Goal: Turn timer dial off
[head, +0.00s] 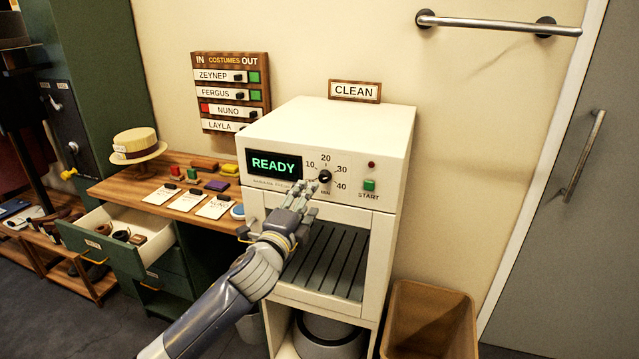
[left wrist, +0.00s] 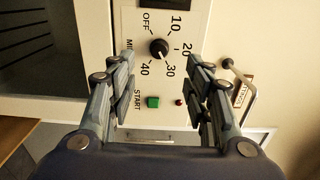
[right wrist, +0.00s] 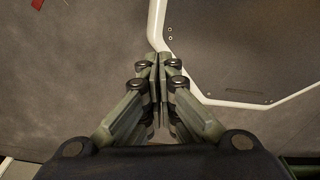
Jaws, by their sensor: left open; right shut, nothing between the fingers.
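The timer dial (head: 325,177) is a small black knob on the white machine's front panel, ringed by 10, 20, 30 and 40. In the left wrist view the dial (left wrist: 159,48) shows between OFF and the numbers, its pale mark seemingly towards 30, though it is small. My left gripper (head: 307,190) is in front of the panel, just below and left of the dial. In the left wrist view its open fingers (left wrist: 160,75) stand on either side of the dial, not visibly touching it. My right gripper (right wrist: 158,62) is shut and empty, away from the machine.
The machine (head: 400,130) has a green READY display (head: 273,164), a green START button (head: 369,185) and a red lamp (head: 371,165). A desk with an open drawer (head: 115,240) is left; a brown bin (head: 430,320) stands right. The right wrist view shows grey floor and a white-edged panel.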

